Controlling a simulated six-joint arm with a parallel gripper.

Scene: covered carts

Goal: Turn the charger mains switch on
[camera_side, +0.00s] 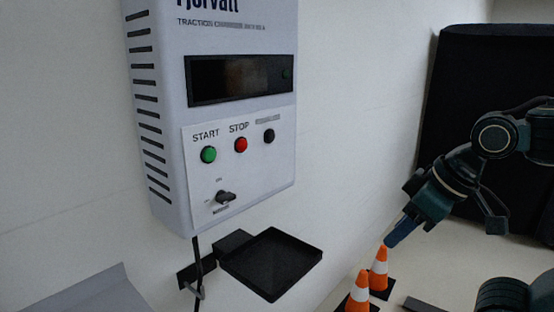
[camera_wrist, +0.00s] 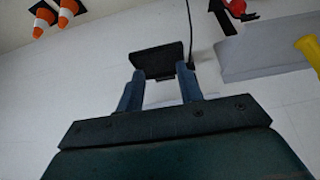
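The charger (camera_side: 160,110) is a pale grey box on the wall in the side view. Its mains switch (camera_side: 226,197) is a dark rotary knob low on the front panel, its handle pointing roughly sideways to the right. Small labels around it are too blurred to read. My gripper (camera_side: 393,238) is well to the right of the charger, lower than the knob and apart from it. In the wrist view my gripper (camera_wrist: 162,76) shows two blue fingers spread apart with nothing between them. The charger and switch are not visible in the wrist view.
A black tray (camera_side: 270,262) juts from the wall below the charger; it also shows beyond my fingers in the wrist view (camera_wrist: 158,60). A cable (camera_side: 198,265) hangs beside it. Orange cones (camera_side: 379,268) stand on the floor. Green START (camera_side: 208,154) and red STOP (camera_side: 240,145) buttons sit above the knob.

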